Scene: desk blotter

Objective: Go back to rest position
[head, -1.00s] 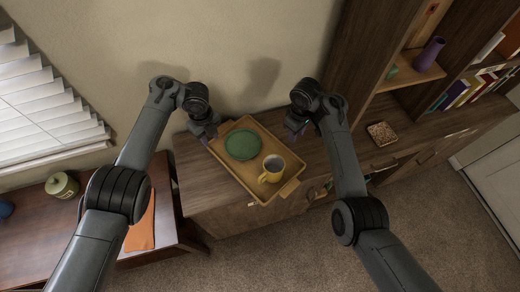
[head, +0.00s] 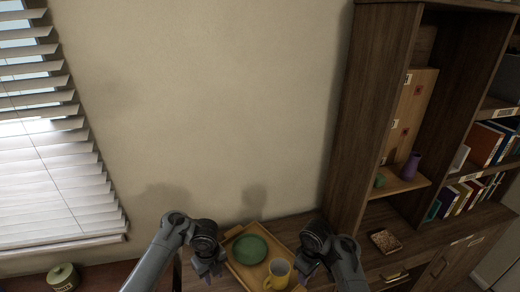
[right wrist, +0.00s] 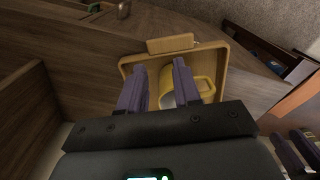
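My left gripper (head: 208,272) is at the left side of the wooden tray (head: 236,232) in the head view. Its two purple fingers (right wrist: 295,152) show apart at the lower right of the right wrist view, with nothing visible between them. My right gripper (head: 302,274) is at the tray's right side. In the right wrist view its purple fingers (right wrist: 159,88) are spread, with part of the tray and a yellow mug (right wrist: 203,84) beyond them. The tray holds a green plate (head: 250,249) and the mug (head: 278,273). The tray's near edge is hidden below the head view.
A dark wooden bookcase (head: 345,130) with books and a purple vase (head: 411,166) stands on the right. A patterned box (head: 385,241) lies on the cabinet top. A window blind (head: 55,190) hangs at left, above a lidded jar (head: 63,278). The wall behind is bare.

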